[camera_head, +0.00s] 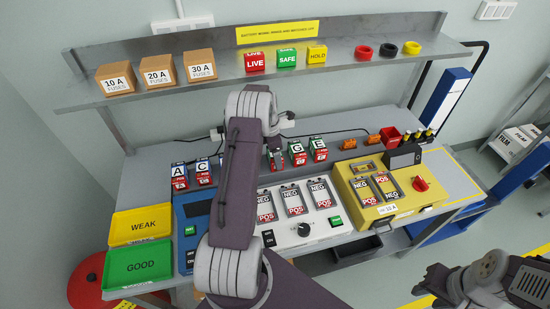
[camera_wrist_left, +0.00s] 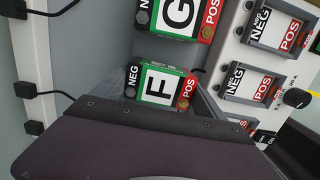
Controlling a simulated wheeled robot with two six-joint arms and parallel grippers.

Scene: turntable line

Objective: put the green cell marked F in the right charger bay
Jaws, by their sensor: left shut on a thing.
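The green cell marked F (camera_wrist_left: 160,86) shows in the left wrist view, its letter face visible between the NEG and POS ends. My left gripper (camera_wrist_left: 165,104) is shut on it; the dark gripper body hides its lower side. In the head view my left arm hides most of that cell and gripper. The white charger (camera_head: 307,234) has three bays side by side, and its right bay (camera_head: 320,193) looks empty. The held cell is behind the charger, at the cell row. My right gripper (camera_head: 440,284) is at the lower right, away from the bench; its jaws are unclear.
Cells A (camera_head: 179,176), C (camera_head: 203,171), G (camera_head: 298,152) and E (camera_head: 318,149) stand at the back. A yellow unit (camera_head: 388,210) is right of the charger. The WEAK (camera_head: 141,226) and GOOD (camera_head: 137,265) trays are left. A shelf (camera_head: 360,55) overhangs the bench.

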